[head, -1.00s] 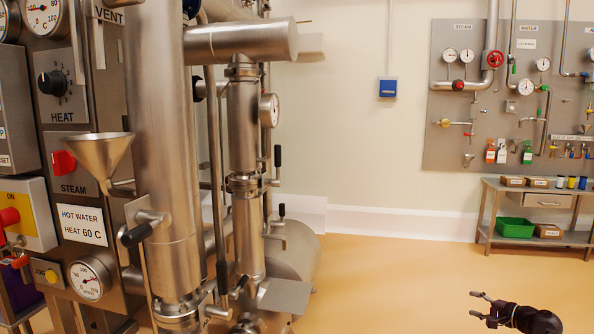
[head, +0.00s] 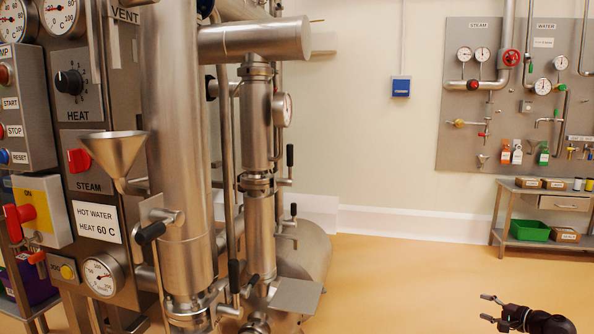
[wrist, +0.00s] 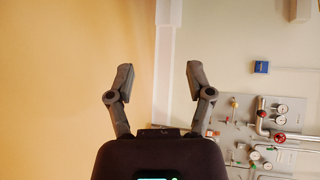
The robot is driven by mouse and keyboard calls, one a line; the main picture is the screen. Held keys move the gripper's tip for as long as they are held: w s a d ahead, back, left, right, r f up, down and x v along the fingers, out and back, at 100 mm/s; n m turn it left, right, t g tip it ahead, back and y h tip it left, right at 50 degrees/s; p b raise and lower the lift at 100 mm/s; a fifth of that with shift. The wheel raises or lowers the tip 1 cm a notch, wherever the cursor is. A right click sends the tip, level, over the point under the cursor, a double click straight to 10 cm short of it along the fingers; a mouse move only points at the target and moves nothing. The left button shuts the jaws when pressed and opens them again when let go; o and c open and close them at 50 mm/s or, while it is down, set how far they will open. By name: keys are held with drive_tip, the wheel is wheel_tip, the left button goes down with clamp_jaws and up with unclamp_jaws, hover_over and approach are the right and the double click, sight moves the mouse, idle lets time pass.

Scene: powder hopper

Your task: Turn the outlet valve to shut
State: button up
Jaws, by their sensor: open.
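Several black-handled levers show on the steel pipework in the head view, and I cannot tell which is the outlet valve. One black lever (head: 150,233) is at the front of the wide steel column (head: 180,130). Lower levers (head: 234,273) are near the column bases at the bottom edge, where lower parts are cut off. Two more handles, an upper one (head: 290,155) and a lower one (head: 294,210), are on the thinner column (head: 258,130). My gripper (head: 487,308) is at the lower right, far from the pipework. In the wrist view my gripper (wrist: 159,70) is open and empty.
A control panel with a steam knob (head: 79,160), a steel funnel (head: 115,155) and a gauge (head: 103,276) stands at left. A grey plate (head: 295,295) sticks out beside the thin column. A bench (head: 500,215) stands at the back right. The floor (head: 400,275) between is clear.

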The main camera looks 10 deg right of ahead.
drive_tip(key=shift+w, duration=0.1)
idle(0.3)
drive_tip(key=w+a+n+g+y+p, duration=0.15)
drive_tip(key=a+n+g+p, duration=0.7)
drive_tip(key=a, duration=2.25)
drive_tip(key=s+a+r+n+g+h+p, duration=0.2)
drive_tip(key=s+a+p, duration=0.3)
drive_tip(key=a, duration=0.4)
drive_tip(key=s+a+r+n+g+h+p, duration=0.2)
drive_tip(key=s+a+n+g+h+p, duration=0.1)
drive_tip(key=a, duration=0.7)
drive_tip(key=s+n+h+p, duration=0.1)
drive_tip(key=s+h+p, duration=0.1)
drive_tip(key=s, duration=0.1)
drive_tip(key=shift+r+g, duration=0.15)
drive_tip(key=shift+g, duration=0.2)
drive_tip(key=shift+s+n, duration=0.1)
drive_tip(key=shift+n, duration=0.15)
